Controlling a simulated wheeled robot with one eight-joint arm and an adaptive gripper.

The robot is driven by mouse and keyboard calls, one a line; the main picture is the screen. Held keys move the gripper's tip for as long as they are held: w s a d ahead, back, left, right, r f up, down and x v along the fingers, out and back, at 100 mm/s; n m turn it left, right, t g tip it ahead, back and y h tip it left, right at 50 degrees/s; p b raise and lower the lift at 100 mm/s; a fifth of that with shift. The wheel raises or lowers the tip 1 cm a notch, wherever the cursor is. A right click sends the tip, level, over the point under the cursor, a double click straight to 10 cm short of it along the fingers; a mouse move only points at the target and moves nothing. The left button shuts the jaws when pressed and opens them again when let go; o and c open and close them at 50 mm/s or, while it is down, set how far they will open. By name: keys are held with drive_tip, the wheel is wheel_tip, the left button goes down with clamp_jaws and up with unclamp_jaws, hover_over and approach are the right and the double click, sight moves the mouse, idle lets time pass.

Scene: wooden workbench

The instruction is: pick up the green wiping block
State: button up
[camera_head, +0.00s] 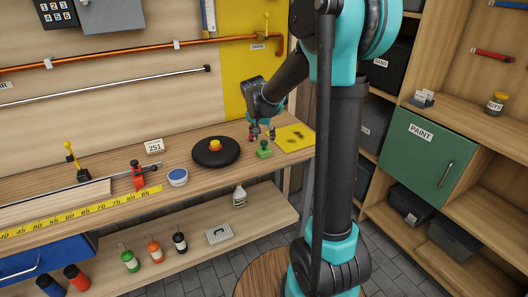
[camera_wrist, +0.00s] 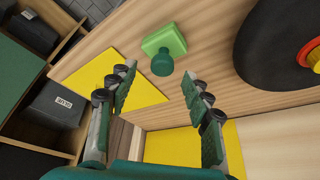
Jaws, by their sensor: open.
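The green wiping block (camera_head: 264,152) sits on the wooden workbench near its right end. In the wrist view it shows as a light green slab (camera_wrist: 165,40) with a darker green round knob (camera_wrist: 162,64). My gripper (camera_head: 262,131) is just above and behind the block in the head view. In the wrist view my gripper (camera_wrist: 157,80) has its two fingers spread wide, with nothing between the tips. The block lies just beyond the fingertips, roughly centred between them. I cannot tell the exact height of the fingers over the bench.
A yellow sheet (camera_head: 295,138) lies right of the block. A black round disc with a red and yellow knob (camera_head: 216,153) stands to its left. A small red object (camera_head: 251,133) is close to my gripper.

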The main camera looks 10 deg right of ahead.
sight(264, 142)
drive_tip(key=x, duration=0.5)
drive_tip(key=shift+a, duration=0.2)
clamp_jaws()
